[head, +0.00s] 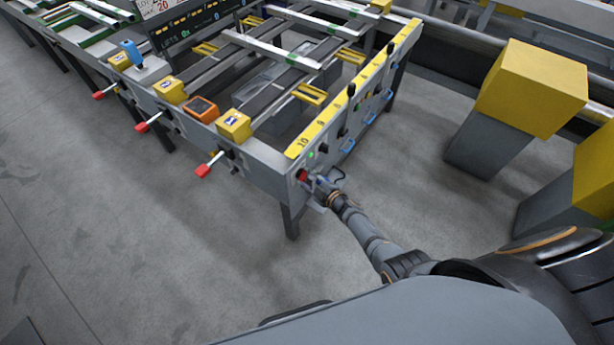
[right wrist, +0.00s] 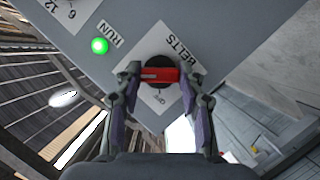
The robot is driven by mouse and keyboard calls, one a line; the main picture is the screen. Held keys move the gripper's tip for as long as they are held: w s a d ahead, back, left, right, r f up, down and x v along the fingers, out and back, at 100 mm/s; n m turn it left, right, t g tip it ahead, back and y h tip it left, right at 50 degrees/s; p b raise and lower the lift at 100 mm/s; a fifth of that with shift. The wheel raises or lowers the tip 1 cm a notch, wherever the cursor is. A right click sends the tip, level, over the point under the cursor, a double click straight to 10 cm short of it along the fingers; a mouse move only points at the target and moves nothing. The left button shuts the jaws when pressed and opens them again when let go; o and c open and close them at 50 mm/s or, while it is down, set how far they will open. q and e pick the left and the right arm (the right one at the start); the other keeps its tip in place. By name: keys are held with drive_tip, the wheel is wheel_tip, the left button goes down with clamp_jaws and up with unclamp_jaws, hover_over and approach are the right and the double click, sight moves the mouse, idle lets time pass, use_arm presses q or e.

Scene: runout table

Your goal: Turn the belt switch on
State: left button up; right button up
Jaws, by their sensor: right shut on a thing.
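The belt switch is a red knob (right wrist: 160,75) on a dark round base, on a white plate marked BELTS and OFF (right wrist: 175,47). Its red bar lies level across the right wrist picture, with a pale mark toward its left end. My right gripper (right wrist: 160,78) is shut on the knob, one finger at each end. In the head view the red knob (head: 302,175) shows on the table's end panel, with my right gripper (head: 318,184) against it. The left gripper is out of view.
A green RUN lamp (right wrist: 100,46) glows beside the switch plate. The runout table (head: 268,170) has several red-tipped levers along its left side, one being a near lever (head: 203,170). Yellow-topped grey posts (head: 530,88) stand at the right. The floor between is clear.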

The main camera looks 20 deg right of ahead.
idle(0.3)
drive_tip(key=o, duration=1.2)
drive_tip(key=shift+c, duration=0.2)
drive_tip(key=shift+s, duration=0.1)
drive_tip(key=v, duration=1.2)
